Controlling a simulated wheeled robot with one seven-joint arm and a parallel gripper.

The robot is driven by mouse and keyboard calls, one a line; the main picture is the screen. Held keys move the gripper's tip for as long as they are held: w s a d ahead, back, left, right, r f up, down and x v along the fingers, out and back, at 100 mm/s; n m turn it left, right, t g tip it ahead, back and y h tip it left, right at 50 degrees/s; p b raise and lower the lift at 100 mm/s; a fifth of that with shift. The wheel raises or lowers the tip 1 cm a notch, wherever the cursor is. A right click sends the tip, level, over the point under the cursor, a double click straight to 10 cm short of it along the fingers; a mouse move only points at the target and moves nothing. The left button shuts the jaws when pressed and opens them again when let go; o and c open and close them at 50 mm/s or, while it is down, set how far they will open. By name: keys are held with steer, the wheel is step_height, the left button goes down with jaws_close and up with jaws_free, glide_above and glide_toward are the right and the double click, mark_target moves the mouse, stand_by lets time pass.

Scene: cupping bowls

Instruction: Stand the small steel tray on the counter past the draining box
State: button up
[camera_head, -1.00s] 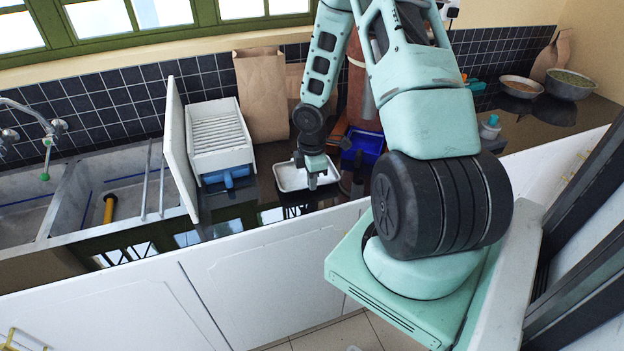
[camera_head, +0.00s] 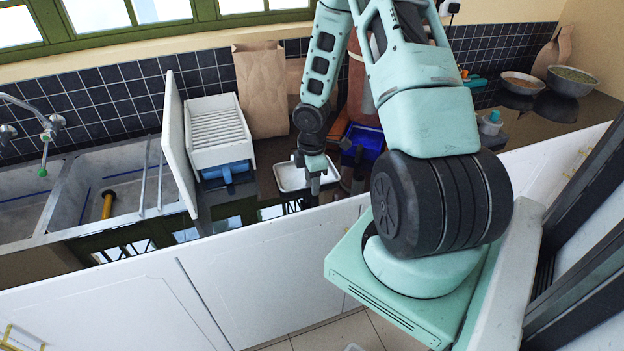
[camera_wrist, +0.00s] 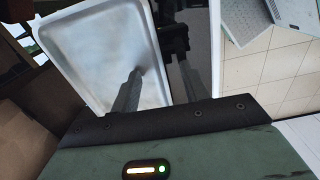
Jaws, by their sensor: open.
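The small steel tray (camera_head: 291,178) lies flat on the dark counter, to the right of the draining box (camera_head: 218,135). In the wrist view the tray (camera_wrist: 88,62) fills the upper left, with its right rim running between the two fingers. My gripper (camera_head: 316,182) is low at the tray's right side. In the wrist view my gripper (camera_wrist: 158,88) is open, one finger over the tray's inside and the other outside the rim. I cannot tell whether either finger touches the tray. The arm hides part of the tray's right end in the head view.
A brown paper bag (camera_head: 262,90) stands behind the tray. A blue container (camera_head: 362,142) is close on the right. A white board (camera_head: 178,140) leans left of the box, beside the sink (camera_head: 105,190). Two bowls, one at the right (camera_head: 571,81), stand farther along the counter.

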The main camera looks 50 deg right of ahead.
step_height(320, 180, up, 8)
steer(key=p, duration=0.8)
stand_by(0.8)
steer(key=w+a+r+m+b, duration=0.1)
steer(key=a+r+b, duration=0.25)
steer(key=a, duration=0.65)
steer(key=w+a+r+b, duration=0.15)
steer(key=a+r, duration=0.35)
steer(key=a, duration=0.5)
steer(key=s+a+r+m+b, duration=0.1)
steer(key=s+a+r+b, duration=0.1)
steer(key=s+a, duration=0.7)
steer(key=s+a+r+m+b, duration=0.1)
steer(key=s+a+r+b, duration=0.1)
steer(key=s+a, duration=0.7)
steer(key=shift+s+r+y+b, duration=0.2)
steer(key=shift+r+y+b, duration=0.1)
steer(key=shift+r, duration=0.4)
